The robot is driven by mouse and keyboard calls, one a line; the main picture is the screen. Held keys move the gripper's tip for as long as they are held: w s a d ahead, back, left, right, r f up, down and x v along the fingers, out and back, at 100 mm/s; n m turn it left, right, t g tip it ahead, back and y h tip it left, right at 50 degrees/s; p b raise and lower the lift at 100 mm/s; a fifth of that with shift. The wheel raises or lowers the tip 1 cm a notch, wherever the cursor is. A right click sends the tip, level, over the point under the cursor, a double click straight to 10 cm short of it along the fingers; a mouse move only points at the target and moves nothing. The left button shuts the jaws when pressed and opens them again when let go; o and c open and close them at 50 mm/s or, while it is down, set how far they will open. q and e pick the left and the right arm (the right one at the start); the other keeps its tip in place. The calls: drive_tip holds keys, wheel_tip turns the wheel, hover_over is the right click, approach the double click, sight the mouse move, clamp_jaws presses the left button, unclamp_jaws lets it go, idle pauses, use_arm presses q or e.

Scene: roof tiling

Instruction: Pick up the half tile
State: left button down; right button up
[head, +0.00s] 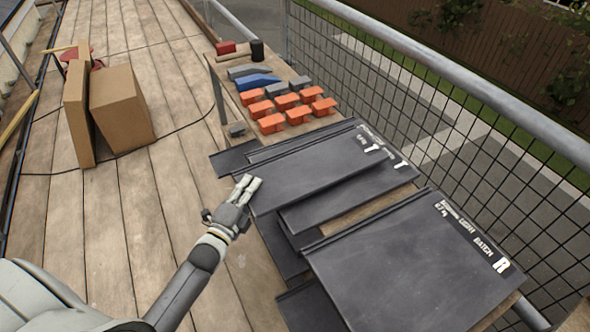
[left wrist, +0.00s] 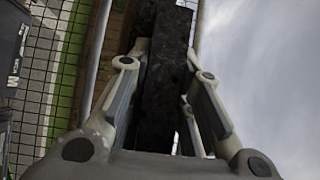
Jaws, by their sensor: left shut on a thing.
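My left gripper (head: 247,187) is at the left edge of the upper group of dark grey tiles. In the left wrist view its two fingers (left wrist: 163,95) are shut on a dark, rough slab (left wrist: 165,70), which extends away between them. The slab looks like a dark tile (head: 315,170), the one with white lettering near its right end; I cannot tell from its outline whether it is the half tile. Other dark tiles lie under and beside it, partly hidden. My right gripper is not in view.
A large dark tile marked R (head: 405,265) lies at the front right. Several orange blocks (head: 297,115) and blue and grey pieces (head: 257,81) sit behind the tiles. A mesh railing (head: 440,130) bounds the right. A cardboard box (head: 122,108) stands on the plank floor (head: 110,230).

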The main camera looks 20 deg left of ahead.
use_arm(q)
drive_tip(key=shift+r, duration=0.1)
drive_tip(key=shift+r, duration=0.5)
wheel_tip(320, 180, up, 2)
drive_tip(key=shift+r+p, duration=0.1)
drive_tip(key=shift+p, duration=0.2)
drive_tip(key=s+a+r, duration=0.9)
drive_tip(key=a, duration=0.1)
drive_tip(key=shift+s+r, duration=0.25)
drive_tip(key=shift+r, duration=0.15)
drive_tip(key=shift+a, duration=0.1)
